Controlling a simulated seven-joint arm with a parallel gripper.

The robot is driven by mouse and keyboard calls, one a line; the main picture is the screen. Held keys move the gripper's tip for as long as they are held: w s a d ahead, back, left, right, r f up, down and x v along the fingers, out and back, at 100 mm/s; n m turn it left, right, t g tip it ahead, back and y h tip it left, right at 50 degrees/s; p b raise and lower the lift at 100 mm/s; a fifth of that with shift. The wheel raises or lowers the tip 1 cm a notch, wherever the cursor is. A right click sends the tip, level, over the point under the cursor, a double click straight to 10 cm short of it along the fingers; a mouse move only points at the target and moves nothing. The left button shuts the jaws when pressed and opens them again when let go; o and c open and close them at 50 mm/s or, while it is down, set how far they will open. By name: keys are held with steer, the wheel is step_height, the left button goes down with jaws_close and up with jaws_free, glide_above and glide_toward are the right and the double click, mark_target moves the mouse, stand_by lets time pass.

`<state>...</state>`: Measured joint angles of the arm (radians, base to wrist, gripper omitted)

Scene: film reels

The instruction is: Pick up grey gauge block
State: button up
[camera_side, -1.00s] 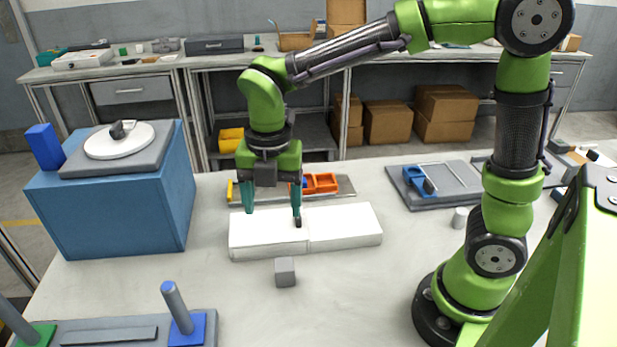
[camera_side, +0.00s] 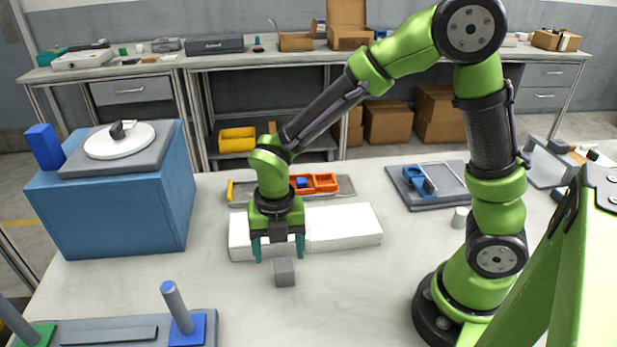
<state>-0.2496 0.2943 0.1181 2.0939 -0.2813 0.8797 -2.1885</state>
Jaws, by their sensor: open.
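The grey gauge block (camera_side: 285,272) is a small cube standing on the pale table, just in front of the white slab. My gripper (camera_side: 279,256) is open, with its teal fingers pointing down. One finger is to the left of the block and the other to its right in the picture. The fingertips are at about the height of the block's top in the picture. I cannot tell from this one view whether the fingers are around the block or behind it. No contact shows.
The long white slab (camera_side: 345,228) lies directly behind the block. Orange bins (camera_side: 322,183) on a tray stand behind it. A blue box (camera_side: 115,210) is at left, and a base with a blue-footed post (camera_side: 185,328) is at front left. The table right of the block is clear.

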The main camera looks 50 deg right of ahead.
mark_target(284, 264)
steer(key=f, duration=0.3)
steer(key=shift+s+d+f, duration=0.2)
steer(key=shift+s+f, duration=0.1)
steer(key=shift+f, duration=0.7)
steer(key=c, duration=1.1)
